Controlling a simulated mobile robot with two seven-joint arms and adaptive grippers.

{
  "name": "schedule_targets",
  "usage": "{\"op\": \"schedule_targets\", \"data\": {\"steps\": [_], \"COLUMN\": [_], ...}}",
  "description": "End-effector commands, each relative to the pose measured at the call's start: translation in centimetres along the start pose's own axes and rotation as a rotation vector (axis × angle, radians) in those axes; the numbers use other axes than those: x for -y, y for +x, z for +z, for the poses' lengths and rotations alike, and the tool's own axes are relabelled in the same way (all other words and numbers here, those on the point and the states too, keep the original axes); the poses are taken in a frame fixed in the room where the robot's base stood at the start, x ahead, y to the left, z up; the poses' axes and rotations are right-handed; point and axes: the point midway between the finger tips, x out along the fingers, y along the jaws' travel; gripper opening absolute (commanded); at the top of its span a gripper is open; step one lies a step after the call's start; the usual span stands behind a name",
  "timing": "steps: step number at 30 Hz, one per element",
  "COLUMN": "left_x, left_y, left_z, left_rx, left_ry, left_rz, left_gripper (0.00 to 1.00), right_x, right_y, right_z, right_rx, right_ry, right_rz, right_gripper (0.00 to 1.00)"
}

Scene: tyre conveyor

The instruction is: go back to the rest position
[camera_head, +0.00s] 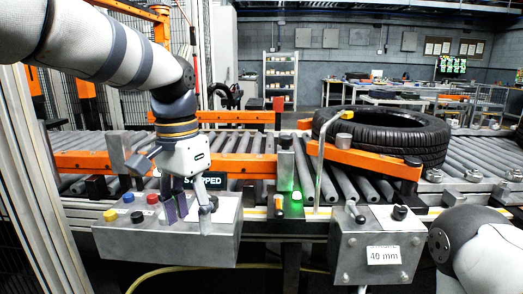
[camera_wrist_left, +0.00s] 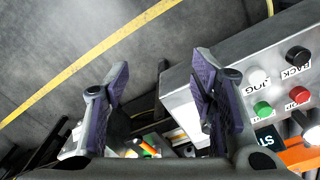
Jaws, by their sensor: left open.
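My left gripper (camera_head: 188,208) hangs pointing down over the right part of the grey button box (camera_head: 165,248), in front of the conveyor. Its two purple-padded fingers are apart with nothing between them, as the left wrist view also shows (camera_wrist_left: 160,88). In that view the box lies to the right of the fingers, with a black BACK button (camera_wrist_left: 298,56), a white JOG button, a green button and a red button. I cannot tell whether a fingertip touches the box. My right gripper is out of view; only a rounded arm part of mine shows at the lower right.
A black tyre (camera_head: 390,135) lies on the roller conveyor (camera_head: 350,185) at the right, beside a slanted orange bar (camera_head: 362,160). A display reading partly "STOPPED" is half hidden behind the gripper. A green light (camera_head: 296,196) glows. A grey box labelled 40 mm (camera_head: 350,250) stands at front right.

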Motion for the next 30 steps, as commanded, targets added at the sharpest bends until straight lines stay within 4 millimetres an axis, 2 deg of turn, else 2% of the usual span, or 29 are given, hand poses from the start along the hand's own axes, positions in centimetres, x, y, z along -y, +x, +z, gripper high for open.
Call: {"op": "schedule_targets", "data": {"steps": [1, 5, 6, 8, 9, 11, 12, 14, 15, 18, 21, 24, 30], "left_x": [0.1, -0.2, -0.5, -1.2, -1.9, -3.1, -4.1, -5.6, -6.5, -8.4, -9.5, -9.9, -9.9], "left_y": [3.6, 13.2, 16.4, 21.2, 24.4, 28.8, 31.4, 34.4, 35.7, 37.2, 37.0, 36.7, 36.6], "left_z": [0.1, 1.8, 2.9, 5.2, 7.2, 11.0, 13.9, 18.6, 21.8, 28.8, 33.2, 35.1, 35.2], "left_rx": [0.010, 0.015, 0.019, 0.026, 0.031, 0.042, 0.050, 0.065, 0.075, 0.097, 0.110, 0.111, 0.107], "left_ry": [-0.022, -0.098, -0.126, -0.178, -0.218, -0.284, -0.331, -0.401, -0.446, -0.536, -0.590, -0.611, -0.614], "left_rz": [0.021, 0.067, 0.081, 0.100, 0.110, 0.119, 0.121, 0.115, 0.105, 0.069, 0.032, 0.012, 0.007], "left_gripper": [0.51, 0.51, 0.51, 0.51, 0.51, 0.51, 0.51, 0.51, 0.51, 0.51, 0.51, 0.51, 0.51], "right_x": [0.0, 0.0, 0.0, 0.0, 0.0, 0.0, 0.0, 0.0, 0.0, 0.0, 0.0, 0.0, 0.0], "right_y": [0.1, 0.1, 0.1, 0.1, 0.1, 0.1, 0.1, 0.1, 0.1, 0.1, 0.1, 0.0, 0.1], "right_z": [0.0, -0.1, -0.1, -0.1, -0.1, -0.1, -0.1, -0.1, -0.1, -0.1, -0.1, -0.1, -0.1], "right_rx": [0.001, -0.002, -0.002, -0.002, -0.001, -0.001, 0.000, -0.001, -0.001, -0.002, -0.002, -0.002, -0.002], "right_ry": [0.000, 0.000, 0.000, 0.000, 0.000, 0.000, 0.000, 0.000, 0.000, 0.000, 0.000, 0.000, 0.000], "right_rz": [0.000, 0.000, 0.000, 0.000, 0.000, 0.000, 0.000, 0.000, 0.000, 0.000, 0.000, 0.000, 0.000], "right_gripper": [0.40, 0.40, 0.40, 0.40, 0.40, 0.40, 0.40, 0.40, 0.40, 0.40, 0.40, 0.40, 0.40]}}
